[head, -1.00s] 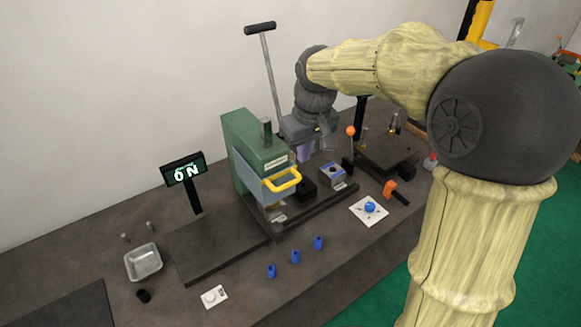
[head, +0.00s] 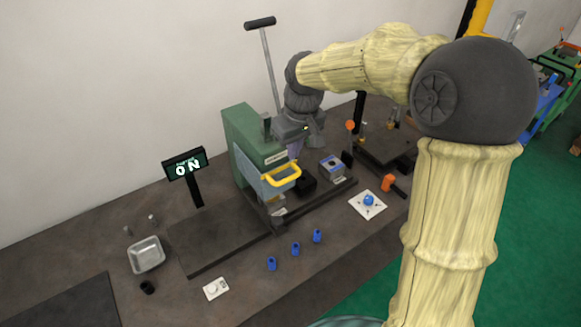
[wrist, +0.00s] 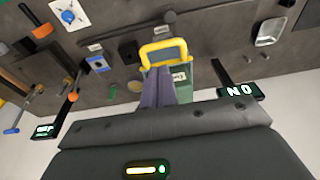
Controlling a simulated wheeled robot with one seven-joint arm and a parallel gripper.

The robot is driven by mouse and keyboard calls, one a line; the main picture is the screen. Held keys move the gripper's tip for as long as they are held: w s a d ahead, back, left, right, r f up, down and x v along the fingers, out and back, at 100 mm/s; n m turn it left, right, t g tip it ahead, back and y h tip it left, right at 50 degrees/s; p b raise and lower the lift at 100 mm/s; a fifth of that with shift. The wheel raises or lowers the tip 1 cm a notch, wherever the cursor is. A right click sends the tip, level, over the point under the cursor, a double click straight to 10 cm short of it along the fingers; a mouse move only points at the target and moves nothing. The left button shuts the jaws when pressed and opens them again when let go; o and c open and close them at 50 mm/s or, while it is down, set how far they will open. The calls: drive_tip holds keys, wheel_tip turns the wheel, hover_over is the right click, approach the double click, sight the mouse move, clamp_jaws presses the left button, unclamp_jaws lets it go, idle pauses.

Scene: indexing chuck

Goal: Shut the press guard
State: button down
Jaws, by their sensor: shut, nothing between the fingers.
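The green press (head: 240,122) stands on the bench. Its guard is a grey-blue panel (head: 248,173) with a yellow loop handle (head: 284,178) on the front. My gripper (head: 294,151) is beside the press's upper right, its shut, empty fingers pointing down just above and behind the handle. In the wrist view, the fingers (wrist: 158,74) reach toward the yellow handle (wrist: 165,48) and cover part of the press. I cannot tell whether they touch the guard or the handle.
An "ON" sign (head: 186,167) stands left of the press. A blue-topped block (head: 331,167), an orange-knobbed lever (head: 350,127) and a white plate with a blue knob (head: 368,204) are to the right. Several blue pieces (head: 295,249) stand in front. A tall black-handled lever (head: 267,60) rises behind.

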drive_tip(key=f, duration=0.2)
drive_tip(key=w+f+p, duration=0.1)
drive_tip(key=f, duration=0.2)
drive_tip(key=a+f+p, duration=0.1)
drive_tip(key=f, duration=0.2)
drive_tip(key=shift+w+f, duration=0.15)
drive_tip(key=shift+f, duration=0.1)
wheel_tip(320, 180, down, 11)
drive_tip(key=b, duration=0.7)
drive_tip(key=shift+s+d, duration=0.15)
drive_tip(key=shift+s, duration=0.1)
drive_tip(key=shift+b, duration=0.3)
wheel_tip(320, 180, up, 15)
drive_tip(key=p, duration=0.2)
hover_over(289, 177)
drive_tip(key=s+d, duration=0.2)
drive_tip(key=shift+s+a+f, duration=0.1)
drive_tip(key=shift+s+f, duration=0.05)
drive_tip(key=shift+s, duration=0.05)
